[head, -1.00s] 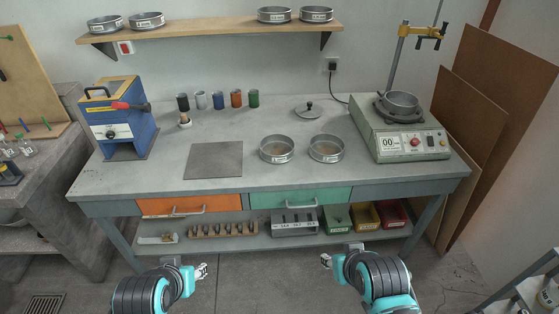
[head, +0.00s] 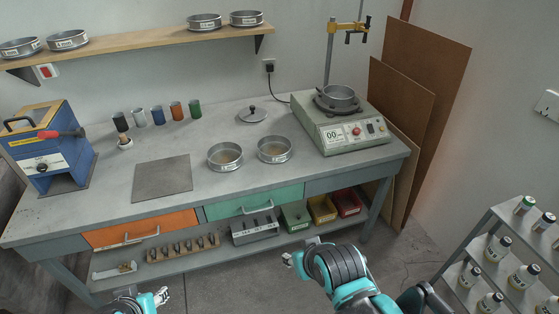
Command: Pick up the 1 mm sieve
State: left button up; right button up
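Several round metal sieves show in the head view, and their labels are too small to read, so I cannot tell which is the 1 mm one. On the wall shelf stand a left pair, the far-left sieve (head: 20,48) and its neighbour (head: 67,41), and a right pair (head: 204,22) (head: 246,18). Two more sieves (head: 225,157) (head: 274,150) stand on the bench, and another (head: 338,96) sits on the shaker. My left gripper (head: 163,295) and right gripper (head: 287,259) are low in front of the bench, away from all sieves. Their finger opening is too small to judge.
The concrete bench (head: 95,205) carries a blue press (head: 45,150), a grey plate (head: 162,178), coloured cups, a lid (head: 252,115) and the shaker (head: 350,134). The wooden shelf (head: 140,38) hangs above. A bottle rack (head: 450,275) stands at the right. Floor in front is clear.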

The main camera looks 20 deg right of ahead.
aim_at(226, 156)
jog(key=i+l, duration=1.3)
jog(key=i+j+u, duration=0.05)
jog(key=i+j, duration=0.05)
